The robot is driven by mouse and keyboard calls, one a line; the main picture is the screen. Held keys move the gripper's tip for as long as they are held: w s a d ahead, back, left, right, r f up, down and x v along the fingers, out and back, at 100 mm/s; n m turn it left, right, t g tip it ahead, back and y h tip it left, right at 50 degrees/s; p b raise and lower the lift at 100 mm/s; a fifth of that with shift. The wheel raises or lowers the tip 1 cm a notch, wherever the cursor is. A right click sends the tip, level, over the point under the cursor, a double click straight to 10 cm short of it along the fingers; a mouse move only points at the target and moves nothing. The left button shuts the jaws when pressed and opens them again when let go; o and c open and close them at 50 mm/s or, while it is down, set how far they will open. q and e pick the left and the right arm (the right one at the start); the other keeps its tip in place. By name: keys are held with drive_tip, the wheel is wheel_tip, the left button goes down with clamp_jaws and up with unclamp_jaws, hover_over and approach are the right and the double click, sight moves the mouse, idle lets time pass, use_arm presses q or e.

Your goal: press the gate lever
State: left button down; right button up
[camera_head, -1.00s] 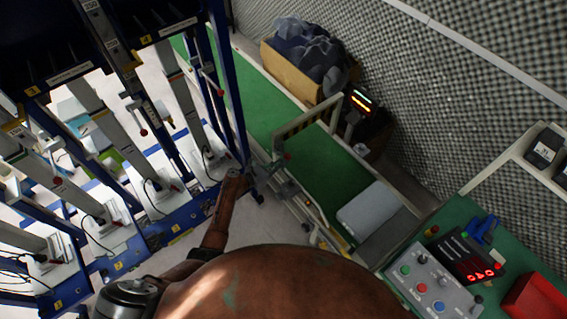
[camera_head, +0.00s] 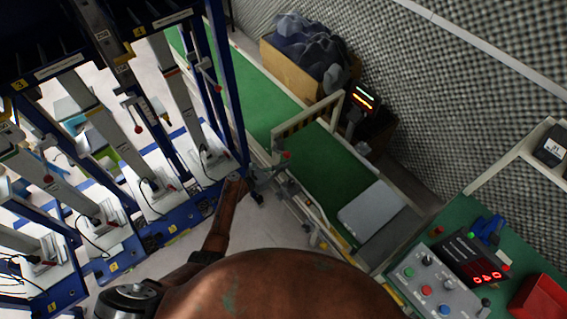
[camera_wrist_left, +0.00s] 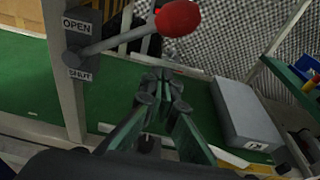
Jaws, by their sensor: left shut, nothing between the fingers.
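The gate lever has a red knob (camera_wrist_left: 178,18) on a grey rod (camera_wrist_left: 118,40), which comes from a post with OPEN and SHUT labels in the left wrist view. The rod slants up to the right from its pivot. In the head view the red knob (camera_head: 286,155) is small, beside the conveyor. My left gripper (camera_wrist_left: 162,82) is shut and empty, its fingertips in the picture just below the rod and knob. Whether they touch the lever cannot be told. In the head view the left gripper (camera_head: 270,177) is close to the lever.
A barred gate (camera_head: 307,118) spans the green conveyor (camera_head: 325,160). A grey box (camera_head: 370,207) lies on the conveyor, on the near side of the gate. A blue rack (camera_head: 225,90) stands close on the left. A control box (camera_head: 432,284) sits at the lower right.

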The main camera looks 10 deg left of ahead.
use_arm(q)
drive_tip(key=p+v, duration=0.2)
drive_tip(key=v, duration=0.8)
use_arm(e)
drive_tip(key=r, duration=0.2)
drive_tip(key=shift+w+r, duration=0.3)
use_arm(q)
drive_tip(key=shift+w, duration=0.1)
